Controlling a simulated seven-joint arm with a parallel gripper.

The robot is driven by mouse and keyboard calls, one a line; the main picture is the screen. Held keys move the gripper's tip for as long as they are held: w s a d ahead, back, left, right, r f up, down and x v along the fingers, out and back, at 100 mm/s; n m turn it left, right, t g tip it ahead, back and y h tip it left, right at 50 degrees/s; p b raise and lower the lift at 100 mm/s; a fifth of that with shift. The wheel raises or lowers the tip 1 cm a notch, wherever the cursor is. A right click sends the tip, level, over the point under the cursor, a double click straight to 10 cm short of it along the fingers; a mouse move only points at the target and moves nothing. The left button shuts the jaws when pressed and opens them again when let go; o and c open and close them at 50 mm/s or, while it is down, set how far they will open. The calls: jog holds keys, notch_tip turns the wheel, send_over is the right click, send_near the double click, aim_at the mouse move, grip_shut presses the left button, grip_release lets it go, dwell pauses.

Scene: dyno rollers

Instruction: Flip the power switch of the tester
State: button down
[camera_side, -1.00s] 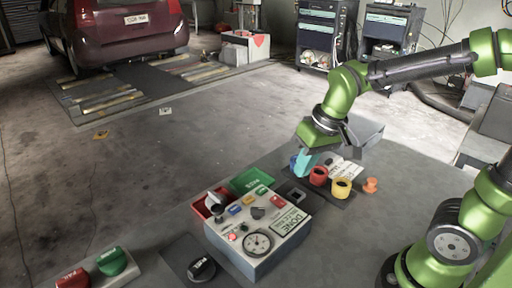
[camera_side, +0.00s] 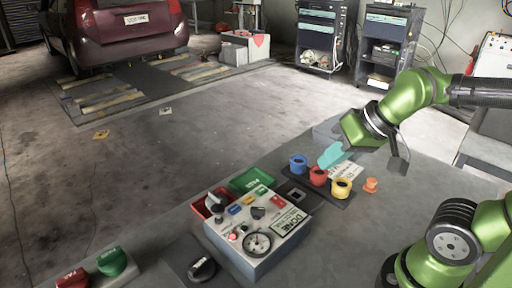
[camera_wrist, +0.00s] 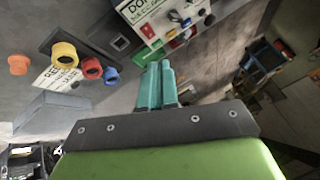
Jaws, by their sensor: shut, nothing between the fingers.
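The tester (camera_side: 268,258) is a grey box with a pale top in the side view. Its top carries a round gauge (camera_side: 257,243), a red lamp, a dark lever-like control (camera_side: 258,213) and several coloured parts. Which part is the power switch is too small to tell. The tester also shows at the top of the wrist view (camera_wrist: 178,40), cut off by the frame edge. My gripper (camera_side: 328,160) has teal fingers and hangs to the right of and behind the tester, apart from it. In the wrist view the fingers (camera_wrist: 160,66) are together and empty.
Blue (camera_side: 299,163), red (camera_side: 318,176) and yellow (camera_side: 341,188) cups stand on a dark plate by my gripper. An orange piece (camera_side: 371,185) lies beside them.

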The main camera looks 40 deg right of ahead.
jog(key=w+f+n+g, duration=0.2)
jog(key=w+n+g, duration=0.1)
jog(key=w+n, duration=0.35)
jog(key=n+g+h, duration=0.2)
jog(key=n, duration=1.2)
send_over(276, 198)
jog(key=s, duration=0.2)
jog(key=shift+s+n, duration=0.15)
jog(key=shift+n, duration=0.6)
jog(key=shift+f, duration=0.1)
jog(key=f, duration=0.4)
jog(key=w+f, duration=0.1)
jog(key=f, duration=0.4)
jog(key=w+f, duration=0.1)
jog(key=f, duration=0.3)
jog(key=shift+f, duration=0.4)
